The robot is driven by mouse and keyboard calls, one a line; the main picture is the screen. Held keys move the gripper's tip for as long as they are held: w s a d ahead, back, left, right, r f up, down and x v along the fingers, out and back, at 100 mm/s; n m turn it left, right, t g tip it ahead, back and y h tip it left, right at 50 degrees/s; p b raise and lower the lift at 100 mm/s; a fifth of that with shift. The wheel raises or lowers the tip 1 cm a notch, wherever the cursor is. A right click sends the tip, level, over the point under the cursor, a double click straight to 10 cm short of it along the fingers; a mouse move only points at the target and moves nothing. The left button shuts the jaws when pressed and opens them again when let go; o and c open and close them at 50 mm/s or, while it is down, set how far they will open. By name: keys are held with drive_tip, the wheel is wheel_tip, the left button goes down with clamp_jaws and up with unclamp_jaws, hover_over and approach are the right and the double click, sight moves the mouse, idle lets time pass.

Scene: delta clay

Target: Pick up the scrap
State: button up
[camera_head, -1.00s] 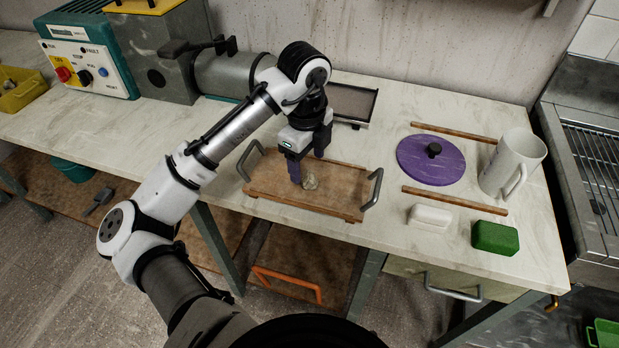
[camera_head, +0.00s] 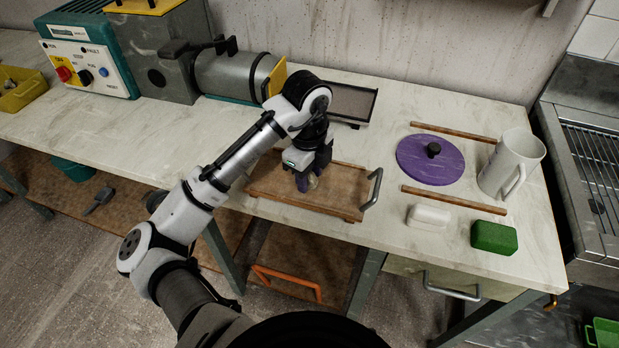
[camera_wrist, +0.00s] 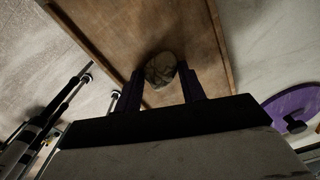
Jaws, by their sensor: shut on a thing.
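The scrap is a small, rough, grey-beige lump. In the head view the scrap (camera_head: 312,181) shows beside my fingers, low over the brown wooden tray (camera_head: 335,207). In the wrist view the scrap (camera_wrist: 160,69) sits between the fingertips, with the tray (camera_wrist: 120,30) behind it. My gripper (camera_head: 308,184) points down over the tray and is shut on the scrap. Its purple fingers (camera_wrist: 159,84) are on both sides of the lump. I cannot tell whether the scrap still touches the tray.
A purple lid (camera_head: 431,160) lies between two wooden strips on the right. A white jug (camera_head: 511,163), a white block (camera_head: 429,216) and a green block (camera_head: 495,237) stand nearby. A dark shallow pan (camera_head: 352,101) lies behind.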

sight(311, 174)
wheel_tip(311, 174, up, 20)
drive_tip(key=shift+r, duration=0.1)
idle(0.6)
drive_tip(key=shift+d, duration=0.1)
